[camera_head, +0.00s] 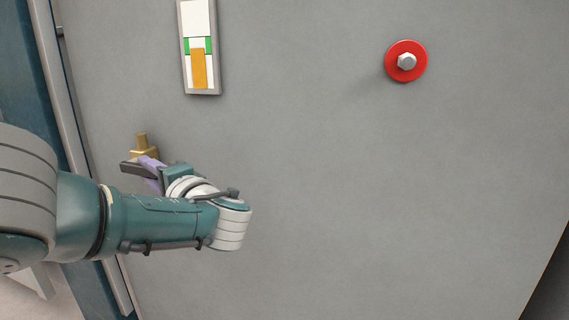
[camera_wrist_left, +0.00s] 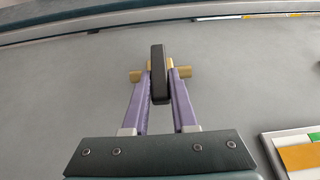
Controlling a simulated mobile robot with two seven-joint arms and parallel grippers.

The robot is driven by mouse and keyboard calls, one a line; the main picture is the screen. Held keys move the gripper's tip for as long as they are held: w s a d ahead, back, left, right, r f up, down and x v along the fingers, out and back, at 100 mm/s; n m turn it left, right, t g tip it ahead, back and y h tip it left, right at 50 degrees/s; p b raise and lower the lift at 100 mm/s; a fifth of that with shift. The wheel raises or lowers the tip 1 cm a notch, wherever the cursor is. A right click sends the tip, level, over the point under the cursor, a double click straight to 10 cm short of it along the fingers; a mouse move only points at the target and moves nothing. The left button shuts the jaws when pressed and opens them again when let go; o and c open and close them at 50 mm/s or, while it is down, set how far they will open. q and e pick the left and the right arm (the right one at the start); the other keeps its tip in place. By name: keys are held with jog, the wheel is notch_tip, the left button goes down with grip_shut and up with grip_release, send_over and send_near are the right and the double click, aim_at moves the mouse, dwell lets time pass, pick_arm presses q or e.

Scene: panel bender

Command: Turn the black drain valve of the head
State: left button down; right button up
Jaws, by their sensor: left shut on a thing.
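The drain valve has a black lever handle (camera_wrist_left: 159,75) and a brass body (camera_wrist_left: 135,76), mounted on the grey panel. In the head view its black handle (camera_head: 131,168) points left and its brass body (camera_head: 141,147) shows above my gripper. My left gripper (camera_wrist_left: 160,80) has its purple fingers closed on the two sides of the black handle. In the head view the left gripper (camera_head: 150,168) is at the valve, partly hidden by its own wrist. My right gripper is in neither view.
A gauge strip (camera_head: 200,75) with green and orange bands is on the panel above the valve. A red disc with a hex bolt (camera_head: 407,62) is at the upper right. A metal edge (camera_head: 75,150) runs down the panel's left side. The panel's middle is bare.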

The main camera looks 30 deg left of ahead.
pick_arm(q)
jog(key=shift+f, duration=0.15)
jog(key=c, duration=0.7)
grip_release()
jog(key=shift+d, duration=0.4)
jog(key=d, duration=0.3)
jog(key=s+d+p, duration=0.1)
jog(key=d, duration=0.2)
jog(key=d+p, duration=0.1)
jog(key=d, duration=0.2)
jog(key=shift+s, duration=0.25)
